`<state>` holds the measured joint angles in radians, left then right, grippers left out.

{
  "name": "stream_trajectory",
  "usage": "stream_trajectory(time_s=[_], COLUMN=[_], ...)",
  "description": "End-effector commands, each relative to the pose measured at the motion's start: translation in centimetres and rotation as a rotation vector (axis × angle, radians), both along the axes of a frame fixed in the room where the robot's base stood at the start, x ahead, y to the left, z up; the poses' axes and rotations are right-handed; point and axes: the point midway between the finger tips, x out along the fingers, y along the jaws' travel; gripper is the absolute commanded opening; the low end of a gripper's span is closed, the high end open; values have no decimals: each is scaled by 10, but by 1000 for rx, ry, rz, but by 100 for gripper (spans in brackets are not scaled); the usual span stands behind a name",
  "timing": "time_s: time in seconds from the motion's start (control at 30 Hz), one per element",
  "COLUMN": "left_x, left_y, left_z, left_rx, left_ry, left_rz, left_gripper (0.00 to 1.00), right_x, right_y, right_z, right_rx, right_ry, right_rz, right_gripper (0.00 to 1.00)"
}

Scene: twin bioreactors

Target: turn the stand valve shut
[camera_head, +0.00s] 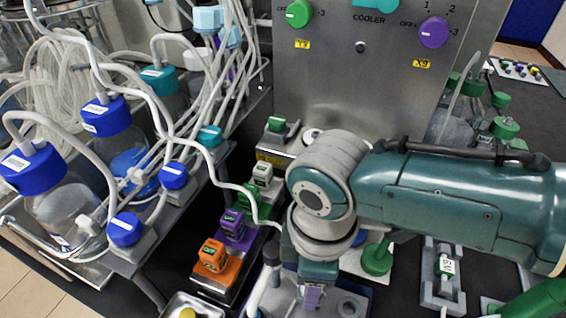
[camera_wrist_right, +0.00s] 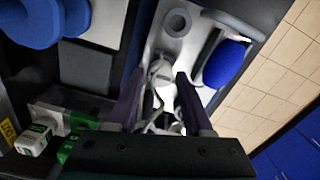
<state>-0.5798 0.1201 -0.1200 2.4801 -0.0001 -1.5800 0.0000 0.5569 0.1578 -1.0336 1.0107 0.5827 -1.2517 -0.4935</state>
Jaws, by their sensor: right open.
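My right gripper (camera_head: 312,296) points down at the bottom middle of the head view, below its teal wrist. In the right wrist view its two purple fingers (camera_wrist_right: 159,76) are apart. A small white fitting (camera_wrist_right: 161,70), which looks like the stand valve, shows in the gap between the fingertips. I cannot tell whether the fingers touch it or how its handle is turned. A pale grey stand (camera_wrist_right: 172,45) with a round hole lies beyond it. In the head view the gripper and wrist hide most of this spot. My left gripper is not in view.
Orange (camera_head: 213,254) and purple (camera_head: 233,228) valve blocks stand left of the gripper, with a loose white tube (camera_head: 222,178) passing close. Blue-capped bottles (camera_head: 62,195) crowd the left. A steel control panel (camera_head: 360,80) rises behind. A blue cap (camera_wrist_right: 225,64) sits right of the fingers.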

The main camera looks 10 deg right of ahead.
Motion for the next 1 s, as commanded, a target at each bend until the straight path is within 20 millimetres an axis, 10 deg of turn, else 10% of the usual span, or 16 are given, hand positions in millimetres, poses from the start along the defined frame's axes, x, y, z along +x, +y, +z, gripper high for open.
stream_trajectory(time_s=[0.5, 1.0], left_x=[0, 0], left_y=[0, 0], left_z=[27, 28], left_rx=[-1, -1], left_ry=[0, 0], left_rz=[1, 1], left_gripper=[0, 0], right_x=[1, 0], right_y=[0, 0], right_z=[87, 98], right_rx=[2, 1], right_ry=[-4, -1], right_rz=[0, -1], right_gripper=[51, 51])
